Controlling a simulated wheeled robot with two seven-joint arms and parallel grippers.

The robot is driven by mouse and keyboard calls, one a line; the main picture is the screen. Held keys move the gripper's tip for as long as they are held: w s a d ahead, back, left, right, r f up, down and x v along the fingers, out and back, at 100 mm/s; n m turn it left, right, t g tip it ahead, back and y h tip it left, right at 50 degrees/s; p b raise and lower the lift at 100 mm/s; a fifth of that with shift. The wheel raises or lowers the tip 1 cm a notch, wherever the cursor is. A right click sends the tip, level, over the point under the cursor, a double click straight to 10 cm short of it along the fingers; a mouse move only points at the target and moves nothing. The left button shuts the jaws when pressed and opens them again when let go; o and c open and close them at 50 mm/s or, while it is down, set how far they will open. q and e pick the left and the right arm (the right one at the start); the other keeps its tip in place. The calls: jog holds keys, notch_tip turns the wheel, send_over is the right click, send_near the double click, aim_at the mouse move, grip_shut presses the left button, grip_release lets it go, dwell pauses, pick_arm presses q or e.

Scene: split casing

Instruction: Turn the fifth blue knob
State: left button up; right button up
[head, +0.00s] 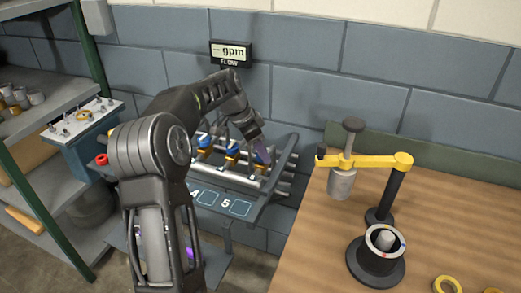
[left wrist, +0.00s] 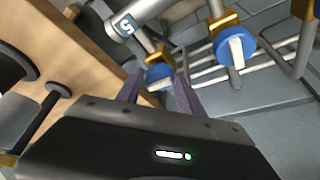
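A row of blue knobs with pale handles sits on the pipe rack at the wall. The knob at the right end of the row (left wrist: 160,77) is beside a "5" label, and my left gripper (head: 259,148) is at it. In the left wrist view the purple fingers of the left gripper (left wrist: 157,96) stand apart, with this knob showing between their tips. I cannot tell whether they touch it. The neighbouring blue knob (left wrist: 235,47) is outside the fingers. In the head view my left gripper partly hides the end knob. My right gripper is not in view.
A sloped panel (head: 226,203) with labels, including a "5", lies in front of the pipes. A flow sign (head: 231,53) hangs above. A wooden table (head: 440,215) with a yellow-armed stand (head: 372,161) is to the right. Shelves with small parts (head: 86,116) are at left.

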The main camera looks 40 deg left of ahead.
pick_arm(q)
jog(key=shift+o, duration=1.2)
jog(key=v, duration=0.7)
jog(key=shift+s+r, duration=0.15)
jog(key=shift+r, duration=0.2)
jog(key=shift+a, duration=0.1)
